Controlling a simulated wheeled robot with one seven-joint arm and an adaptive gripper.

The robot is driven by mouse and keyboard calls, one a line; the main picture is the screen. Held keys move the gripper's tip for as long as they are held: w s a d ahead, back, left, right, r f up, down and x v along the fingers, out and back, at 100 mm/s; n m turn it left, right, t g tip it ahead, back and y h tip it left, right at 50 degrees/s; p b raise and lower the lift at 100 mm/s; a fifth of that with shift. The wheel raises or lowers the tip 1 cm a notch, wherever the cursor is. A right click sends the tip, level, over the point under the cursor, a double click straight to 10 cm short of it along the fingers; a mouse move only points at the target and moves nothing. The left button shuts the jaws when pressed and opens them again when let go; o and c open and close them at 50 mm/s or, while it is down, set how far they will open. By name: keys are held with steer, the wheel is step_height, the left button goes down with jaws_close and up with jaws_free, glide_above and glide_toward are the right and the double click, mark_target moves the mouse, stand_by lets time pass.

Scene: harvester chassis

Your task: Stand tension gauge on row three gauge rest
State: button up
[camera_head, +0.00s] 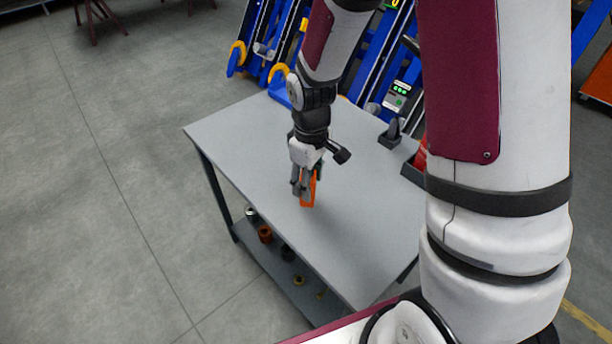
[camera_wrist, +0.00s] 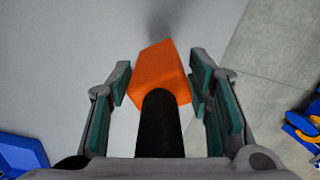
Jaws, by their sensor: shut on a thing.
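My gripper (camera_head: 303,188) is shut on an orange block-like body with a black shaft, which I take as the tension gauge (camera_head: 309,193). In the wrist view the gauge (camera_wrist: 160,75) sits between the green-padded fingers, its black part (camera_wrist: 160,125) towards the palm. My gripper points down over the grey table (camera_head: 235,140); I cannot tell whether the gauge touches the top. No gauge rest or row three marking can be made out for certain.
Blue slanted frames (camera_head: 262,40) with yellow parts stand behind the table. A small box with green lights (camera_head: 398,90) is among them. A dark grey holder (camera_head: 391,132) stands at the table's back right, near a partly hidden red item (camera_head: 419,160). Small parts lie on the lower shelf (camera_head: 300,291).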

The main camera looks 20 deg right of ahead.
steer(key=s+a+r+n+p, duration=0.15)
steer(key=s+n, duration=0.35)
steer(key=n, duration=0.5)
steer(key=shift+w+d+f, duration=0.55)
steer(key=shift+w+f, duration=0.15)
steer(key=shift+w, duration=1.85)
steer(key=shift+w+d+f, duration=0.5)
steer(key=shift+w+f, duration=0.15)
steer(key=shift+w, duration=1.85)
steer(key=shift+w+d+f, duration=0.55)
steer(key=shift+w+f, duration=0.15)
steer(key=shift+w, duration=1.85)
steer(key=shift+f, duration=0.2)
steer(key=o, duration=1.4)
steer(key=shift+o, duration=0.2)
